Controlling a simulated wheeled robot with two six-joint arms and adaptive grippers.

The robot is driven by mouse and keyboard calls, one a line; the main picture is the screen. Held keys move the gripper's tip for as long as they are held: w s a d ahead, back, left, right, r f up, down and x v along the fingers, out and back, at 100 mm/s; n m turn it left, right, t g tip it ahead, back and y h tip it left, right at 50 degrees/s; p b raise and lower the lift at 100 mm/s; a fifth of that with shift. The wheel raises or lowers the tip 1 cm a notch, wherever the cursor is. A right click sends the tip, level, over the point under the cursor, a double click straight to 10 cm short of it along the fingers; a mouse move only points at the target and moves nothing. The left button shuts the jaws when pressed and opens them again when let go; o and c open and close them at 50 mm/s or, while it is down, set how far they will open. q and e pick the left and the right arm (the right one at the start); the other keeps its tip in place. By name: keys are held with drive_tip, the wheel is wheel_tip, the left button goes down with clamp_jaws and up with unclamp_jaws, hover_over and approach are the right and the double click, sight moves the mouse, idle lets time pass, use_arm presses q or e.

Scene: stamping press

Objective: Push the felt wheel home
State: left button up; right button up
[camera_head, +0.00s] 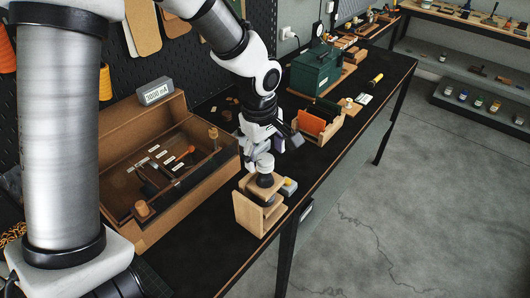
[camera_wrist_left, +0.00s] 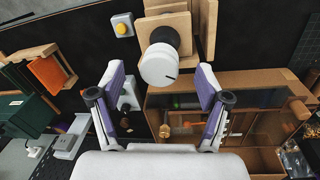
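A white, drum-shaped piece with a short dark mark on its face, apparently the felt wheel (camera_head: 263,162), sits on a black round part (camera_head: 265,180) at the wooden stand (camera_head: 250,213) near the bench's front edge. In the left wrist view the white piece (camera_wrist_left: 158,68) shows end-on, with the black part (camera_wrist_left: 166,38) behind it. My left gripper (camera_head: 266,148) is just above it in the head view. In the wrist view its two purple-padded fingers (camera_wrist_left: 158,80) are spread wide on either side of the white piece, with visible gaps. My right gripper is not in view.
A small grey box with a yellow button (camera_head: 289,186) is beside the stand. A large open wooden case (camera_head: 150,130) with a clear cover lies to the left. An orange-filled wooden rack (camera_head: 315,125) and a green box (camera_head: 317,68) stand farther along the dark bench.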

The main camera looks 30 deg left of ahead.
use_arm(q)
wheel_tip(320, 180, up, 12)
drive_tip(key=s, duration=0.1)
drive_tip(key=shift+a, duration=0.15)
idle(0.3)
drive_tip(key=shift+s+f, duration=0.1)
